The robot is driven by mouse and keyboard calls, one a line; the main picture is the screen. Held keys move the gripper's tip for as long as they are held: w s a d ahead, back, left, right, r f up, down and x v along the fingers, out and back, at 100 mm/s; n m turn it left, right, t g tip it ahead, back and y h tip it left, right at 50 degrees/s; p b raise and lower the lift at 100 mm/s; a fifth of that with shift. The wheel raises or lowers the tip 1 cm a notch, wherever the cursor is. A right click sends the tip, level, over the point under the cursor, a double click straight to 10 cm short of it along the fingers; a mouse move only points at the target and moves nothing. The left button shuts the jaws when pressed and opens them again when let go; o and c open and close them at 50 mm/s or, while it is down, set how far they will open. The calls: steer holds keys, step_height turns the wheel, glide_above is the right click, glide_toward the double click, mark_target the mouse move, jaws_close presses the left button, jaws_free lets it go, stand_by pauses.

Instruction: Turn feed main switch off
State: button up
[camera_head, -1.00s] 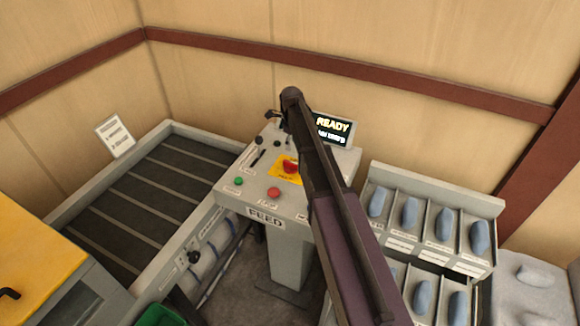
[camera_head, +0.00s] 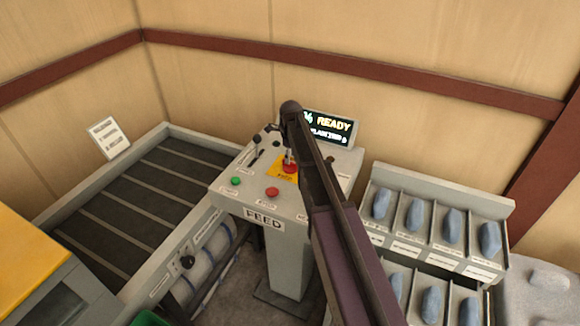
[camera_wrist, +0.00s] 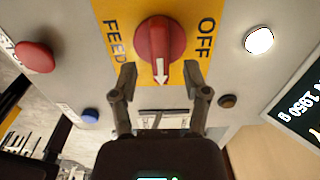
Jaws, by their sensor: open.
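The feed main switch is a red rotary knob (camera_wrist: 160,50) on a yellow plate (camera_wrist: 112,22) on the feed console; it also shows in the head view (camera_head: 290,168). In the wrist view the plate reads FEED on the left and OFF on the right. The knob's white arrow points down the picture, towards my gripper. My gripper (camera_wrist: 160,76) is open, with one fingertip on each side of the knob's near end. I cannot tell whether they touch it. In the head view my arm hides part of the console.
A red button (camera_wrist: 35,57), a blue button (camera_wrist: 90,115) and a white lamp (camera_wrist: 259,40) sit around the plate. A display (camera_head: 329,127) reading READY stands behind. A green button (camera_head: 236,181) is on the console's left. Bins (camera_head: 405,222) of blue-grey items stand right.

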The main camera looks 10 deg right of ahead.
mark_target(291, 165)
steer(key=shift+f+b, duration=1.1)
steer(key=shift+f, duration=0.3)
jaws_close()
